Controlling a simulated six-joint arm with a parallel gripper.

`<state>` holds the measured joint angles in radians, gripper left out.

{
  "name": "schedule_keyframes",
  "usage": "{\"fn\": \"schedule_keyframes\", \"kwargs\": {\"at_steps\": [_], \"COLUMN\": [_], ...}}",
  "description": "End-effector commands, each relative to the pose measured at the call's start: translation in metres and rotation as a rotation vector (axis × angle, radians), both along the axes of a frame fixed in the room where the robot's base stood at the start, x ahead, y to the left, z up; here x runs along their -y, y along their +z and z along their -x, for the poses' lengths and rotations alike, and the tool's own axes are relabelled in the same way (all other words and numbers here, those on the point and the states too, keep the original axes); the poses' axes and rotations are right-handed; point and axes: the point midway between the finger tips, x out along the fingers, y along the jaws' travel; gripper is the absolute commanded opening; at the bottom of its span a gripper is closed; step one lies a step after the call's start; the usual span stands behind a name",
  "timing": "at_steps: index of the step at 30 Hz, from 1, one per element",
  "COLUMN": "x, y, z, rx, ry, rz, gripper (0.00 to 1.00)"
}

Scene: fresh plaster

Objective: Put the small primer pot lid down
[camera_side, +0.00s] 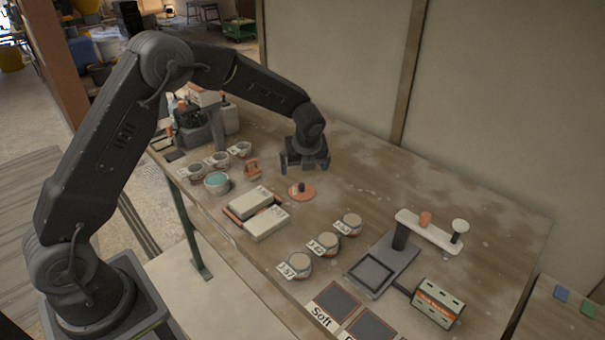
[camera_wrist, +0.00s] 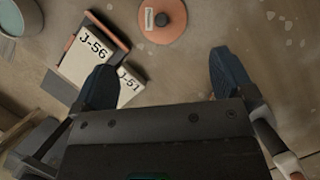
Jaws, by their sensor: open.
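The small primer pot lid (camera_side: 301,192) is a flat orange-red disc with a dark knob. It lies on the workbench (camera_side: 375,190) near the middle in the side view. In the wrist view the lid (camera_wrist: 162,20) is at the top centre, with a small label that I cannot read. My gripper (camera_side: 304,166) is above the bench, just behind and above the lid. In the wrist view its two dark blue fingers (camera_wrist: 165,82) are spread wide with nothing between them. The lid is apart from the fingers.
Two pale blocks (camera_side: 266,224) marked J-56 and J-51 (camera_wrist: 88,55) lie near the lid. Several labelled pots (camera_side: 323,243) stand in front, and a pot with teal contents (camera_side: 217,182) stands left. A stand (camera_side: 385,268) is at right. The bench behind the lid is clear.

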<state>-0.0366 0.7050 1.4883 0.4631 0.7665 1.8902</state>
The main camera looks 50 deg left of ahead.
Motion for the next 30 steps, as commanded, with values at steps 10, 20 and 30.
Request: {"fn": "schedule_keyframes", "kwargs": {"at_steps": [10,20,30], "x": [0.006,0.032,0.061], "y": [0.027,0.145,0.198], "z": [0.01,0.11,0.249], "rx": [0.041,0.311,0.493], "ry": [0.076,0.738,1.503], "rz": [0.03,0.313,0.699], "gripper": [1.0,1.0,1.0]}}
